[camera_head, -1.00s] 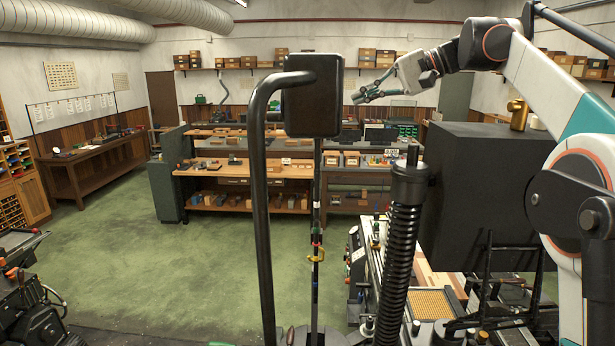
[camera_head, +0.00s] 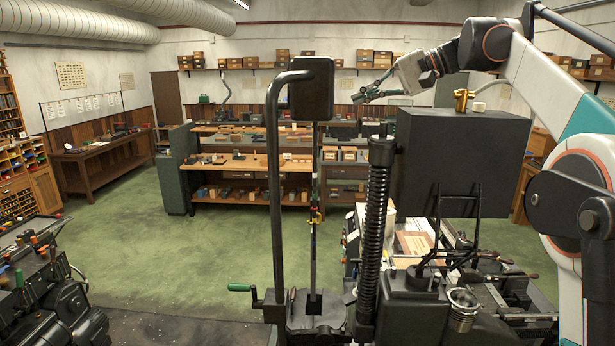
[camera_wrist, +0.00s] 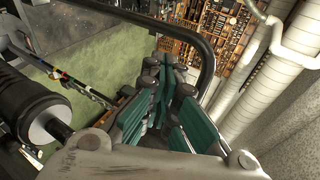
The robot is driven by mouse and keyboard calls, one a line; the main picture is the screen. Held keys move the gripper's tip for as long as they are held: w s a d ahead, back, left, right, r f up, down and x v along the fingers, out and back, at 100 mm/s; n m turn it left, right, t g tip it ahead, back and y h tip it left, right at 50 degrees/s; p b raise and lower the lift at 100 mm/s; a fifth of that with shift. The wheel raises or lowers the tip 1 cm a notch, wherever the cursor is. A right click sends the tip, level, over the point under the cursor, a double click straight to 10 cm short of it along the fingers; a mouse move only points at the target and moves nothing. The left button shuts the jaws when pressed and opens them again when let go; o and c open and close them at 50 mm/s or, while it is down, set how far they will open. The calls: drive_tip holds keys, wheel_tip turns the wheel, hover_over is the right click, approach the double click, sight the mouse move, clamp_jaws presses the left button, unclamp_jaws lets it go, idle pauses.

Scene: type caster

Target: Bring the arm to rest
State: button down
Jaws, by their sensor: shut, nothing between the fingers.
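My gripper (camera_head: 366,95) is at the end of my raised arm, in the upper right of the head view. It points left, high above the machines and well clear of any surface. Its teal fingers show in the middle of the wrist view (camera_wrist: 165,105); they are shut with nothing between them. My white and teal arm (camera_head: 545,85) comes up from the right edge and bends at a dark elbow joint. No object is in contact with the gripper.
A type caster with a black box (camera_head: 452,150), a spring column (camera_head: 374,230) and a curved pipe (camera_head: 272,200) stands close in front. Another machine (camera_head: 45,290) is at lower left. Workbenches (camera_head: 245,165) stand behind. The green floor (camera_head: 125,245) at left is open.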

drive_tip(key=s+d+f+n+t+h+b, duration=0.1)
drive_tip(key=s+f+h+b, duration=0.3)
drive_tip(key=s+f+b, duration=0.9)
drive_tip(key=s+d+f+n+t+h+b, duration=0.1)
drive_tip(key=s+f+b, duration=1.2)
drive_tip(key=f, duration=2.6)
drive_tip(key=s+d+f+n+t+h+b, duration=0.1)
drive_tip(key=s+d+f+h+b, duration=0.4)
drive_tip(key=s+f+b, duration=0.8)
wheel_tip(320, 180, down, 13)
drive_tip(key=shift+s+f+t+h+b, duration=0.1)
drive_tip(key=shift+s+t+h+b, duration=0.15)
drive_tip(key=shift+h+b, duration=0.8)
